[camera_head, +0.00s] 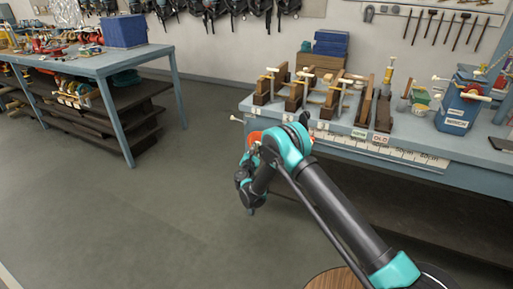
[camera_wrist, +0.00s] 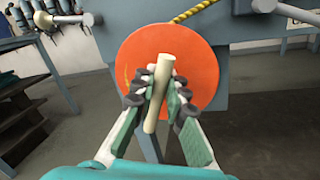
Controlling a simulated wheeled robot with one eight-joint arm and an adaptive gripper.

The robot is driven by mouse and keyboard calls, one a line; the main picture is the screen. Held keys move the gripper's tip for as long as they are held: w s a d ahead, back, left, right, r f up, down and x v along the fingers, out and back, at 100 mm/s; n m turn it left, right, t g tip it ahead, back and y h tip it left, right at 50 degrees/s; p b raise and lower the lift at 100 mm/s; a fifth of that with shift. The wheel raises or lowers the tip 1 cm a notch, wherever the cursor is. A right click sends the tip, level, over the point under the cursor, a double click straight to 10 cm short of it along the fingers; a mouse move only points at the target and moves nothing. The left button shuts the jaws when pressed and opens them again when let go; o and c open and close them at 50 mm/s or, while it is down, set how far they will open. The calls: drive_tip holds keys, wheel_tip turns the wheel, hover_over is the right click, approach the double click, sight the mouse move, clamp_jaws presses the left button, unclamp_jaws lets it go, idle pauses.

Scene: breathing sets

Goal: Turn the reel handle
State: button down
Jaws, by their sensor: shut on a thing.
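The reel is a flat orange disc (camera_wrist: 197,52) that fills the middle of the wrist view, at the end of a grey-blue bench. A cream, rod-shaped reel handle (camera_wrist: 166,64) stands out from it towards the camera. My gripper (camera_wrist: 161,84) has its two fingers on either side of the handle and is shut on it. In the head view only a bit of the orange reel (camera_head: 254,136) shows beside my arm, which hides the rest. The handle and my fingertips are not clear there.
A yellow rope (camera_wrist: 193,11) runs up from the reel. The workbench (camera_head: 440,166) at right carries wooden stands, a blue winch box (camera_head: 457,108) and small tools. Another blue bench (camera_head: 90,68) stands at left. The grey floor (camera_head: 110,210) between is clear.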

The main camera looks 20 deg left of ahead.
drive_tip(key=c, duration=1.5)
unclamp_jaws()
drive_tip(key=shift+c, duration=0.2)
drive_tip(key=s+d+f, duration=0.1)
drive_tip(key=s, duration=1.1)
drive_tip(key=shift+d, duration=0.15)
